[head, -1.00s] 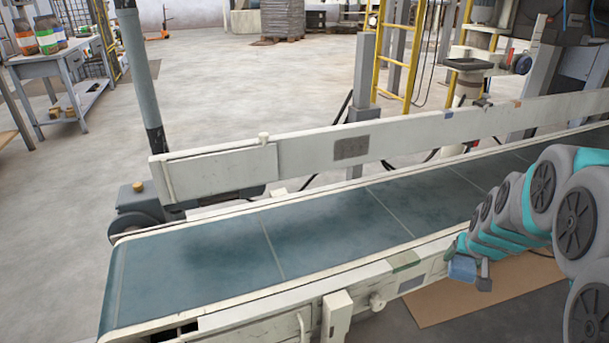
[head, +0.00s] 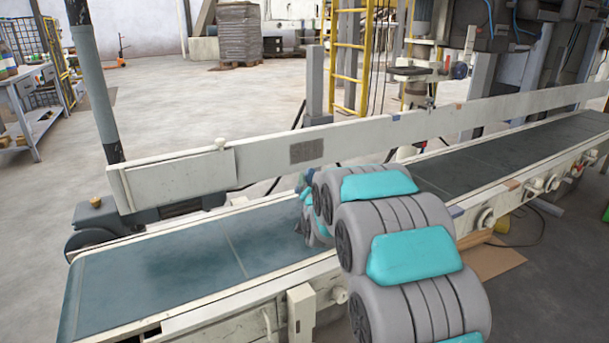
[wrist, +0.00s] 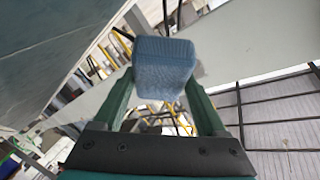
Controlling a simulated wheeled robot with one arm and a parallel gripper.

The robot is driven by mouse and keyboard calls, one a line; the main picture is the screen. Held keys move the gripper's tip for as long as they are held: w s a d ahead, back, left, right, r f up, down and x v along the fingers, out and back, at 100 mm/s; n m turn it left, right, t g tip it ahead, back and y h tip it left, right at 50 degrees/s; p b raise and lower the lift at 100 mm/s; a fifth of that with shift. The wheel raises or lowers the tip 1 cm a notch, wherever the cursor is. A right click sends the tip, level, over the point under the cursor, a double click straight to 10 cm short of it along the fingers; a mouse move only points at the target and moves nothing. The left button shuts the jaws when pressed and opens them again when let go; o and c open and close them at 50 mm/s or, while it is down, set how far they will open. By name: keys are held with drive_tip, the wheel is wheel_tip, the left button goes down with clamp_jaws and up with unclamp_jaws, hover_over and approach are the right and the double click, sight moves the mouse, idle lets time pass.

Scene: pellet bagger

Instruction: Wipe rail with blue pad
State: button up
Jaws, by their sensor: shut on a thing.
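The blue pad (wrist: 164,62) is a small textured block between the dark green fingers of my gripper (wrist: 162,82) in the wrist view. My gripper is shut on it. The white rail (head: 265,154) runs lengthwise along the far side of the conveyor in the head view, with a grey plate on its face. In that view my arm reaches over the belt, and its far end is close to the rail, mostly hidden behind the arm's links. I cannot tell whether the pad touches the rail.
The dark conveyor belt (head: 160,255) lies below the rail, its left part clear. A grey post (head: 93,80) stands behind the rail's left end. Yellow ladder rails (head: 346,65) and machinery stand behind. A cardboard sheet (head: 488,260) lies on the floor at right.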

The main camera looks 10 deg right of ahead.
sight(307, 177)
drive_tip(key=w+r+t+b, duration=0.1)
drive_tip(key=t, duration=0.1)
drive_tip(key=w+a+r+m+t+b, duration=0.1)
drive_tip(key=t, duration=0.1)
drive_tip(key=shift+w+r+m, duration=0.25)
drive_tip(key=shift+r+m, duration=0.05)
drive_tip(key=shift+r, duration=0.1)
drive_tip(key=shift+a+r+t, duration=0.25)
drive_tip(key=shift+r+t, duration=0.45)
drive_tip(key=w, duration=0.2)
drive_tip(key=w+a+p, duration=0.1)
drive_tip(key=w, duration=0.2)
drive_tip(key=shift+w+a, duration=0.3)
drive_tip(key=shift+a, duration=0.1)
drive_tip(key=shift+w+a, duration=0.3)
drive_tip(key=shift+w, duration=0.65)
drive_tip(key=shift+d, duration=0.1)
